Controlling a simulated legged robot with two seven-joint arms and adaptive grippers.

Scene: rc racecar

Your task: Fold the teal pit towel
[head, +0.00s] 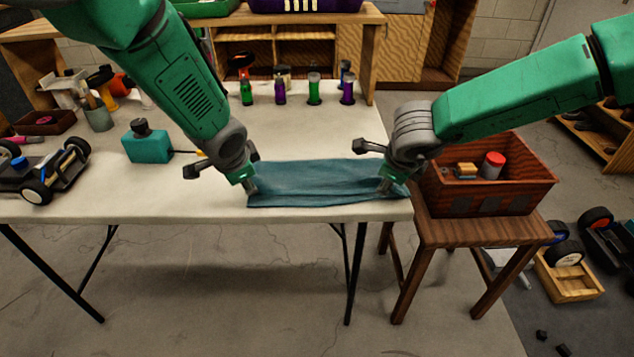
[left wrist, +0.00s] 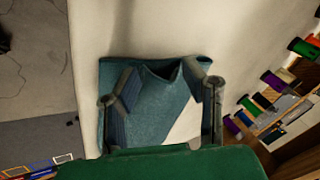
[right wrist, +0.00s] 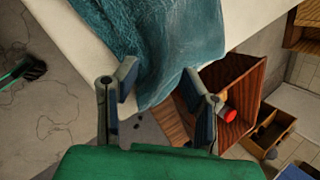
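The teal towel (head: 315,180) lies along the front edge of the white table, as a long, wrinkled strip. My left gripper (head: 247,186) is down at its left end. In the left wrist view, its fingers (left wrist: 166,95) stand wide apart with bunched towel (left wrist: 155,100) between them, and a raised crease shows beyond. My right gripper (head: 385,186) is at the towel's right end, by the table corner. In the right wrist view, its fingers (right wrist: 160,88) are apart, with a towel corner (right wrist: 165,70) reaching between them past the table edge. Neither gripper visibly pinches the cloth.
A teal bottle (head: 148,146) and a toy car chassis (head: 42,170) stand left on the table (head: 190,205). Several coloured spools or bottles (head: 314,90) line its back. A wooden crate (head: 490,190) sits on a stool just right of my right gripper.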

